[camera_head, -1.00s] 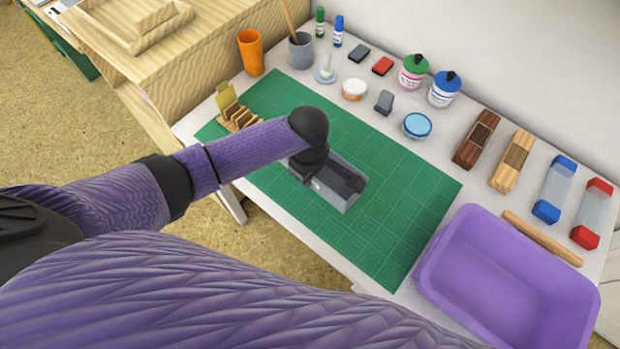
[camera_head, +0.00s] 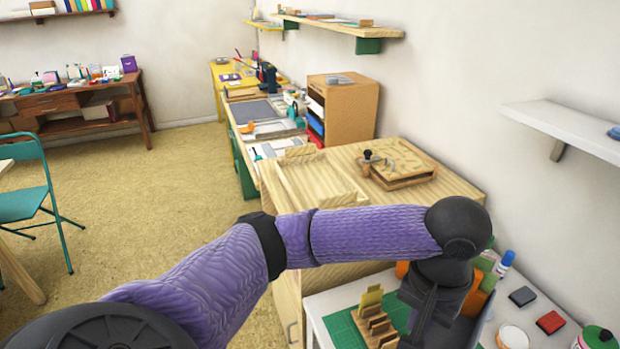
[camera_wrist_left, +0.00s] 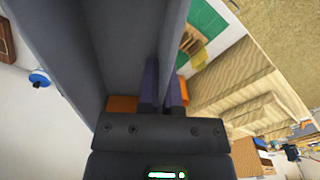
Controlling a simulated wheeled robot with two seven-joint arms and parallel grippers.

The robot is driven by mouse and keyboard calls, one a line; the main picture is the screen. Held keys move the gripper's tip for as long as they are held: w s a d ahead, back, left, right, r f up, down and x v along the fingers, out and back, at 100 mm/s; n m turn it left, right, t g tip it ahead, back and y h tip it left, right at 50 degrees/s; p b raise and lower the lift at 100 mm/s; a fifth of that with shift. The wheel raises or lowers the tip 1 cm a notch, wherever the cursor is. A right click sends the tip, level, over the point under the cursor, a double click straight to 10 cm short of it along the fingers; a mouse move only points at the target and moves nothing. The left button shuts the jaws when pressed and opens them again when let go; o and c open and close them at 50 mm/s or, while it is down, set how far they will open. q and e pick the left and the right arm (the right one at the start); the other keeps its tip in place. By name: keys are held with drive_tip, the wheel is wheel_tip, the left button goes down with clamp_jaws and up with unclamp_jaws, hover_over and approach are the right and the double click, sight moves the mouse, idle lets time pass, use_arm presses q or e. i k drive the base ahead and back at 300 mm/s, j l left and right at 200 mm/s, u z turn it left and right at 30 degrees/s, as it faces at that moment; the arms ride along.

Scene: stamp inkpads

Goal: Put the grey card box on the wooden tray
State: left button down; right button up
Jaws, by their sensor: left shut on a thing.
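My left gripper (camera_head: 424,322) is over the near work table, below the black wrist. It is shut on a wall of the grey card box (camera_head: 466,334), which is largely hidden behind the gripper and cut by the lower edge. In the left wrist view, the grey box (camera_wrist_left: 62,35) fills much of the upper left, with one wall between my fingers (camera_wrist_left: 162,82). The wooden tray (camera_head: 310,181) lies empty on the pale wooden cabinet, left of and beyond the gripper; it also shows in the left wrist view (camera_wrist_left: 258,112). My right gripper is out of view.
A wooden stamp rack (camera_head: 377,328) stands on the green mat beside the gripper. An orange cup, partly hidden, stands behind it. A wooden board with a black knob (camera_head: 398,165) sits on the cabinet right of the tray. A white wall shelf (camera_head: 565,132) juts out at right.

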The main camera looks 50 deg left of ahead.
sight(307, 187)
drive_tip(key=i+j, duration=0.1)
drive_tip(key=j, duration=0.4)
drive_tip(key=i+j, duration=0.1)
drive_tip(key=j, duration=0.85)
drive_tip(key=i+j, duration=0.15)
drive_tip(key=j, duration=0.35)
drive_tip(key=i+j, duration=0.1)
drive_tip(key=j, duration=0.35)
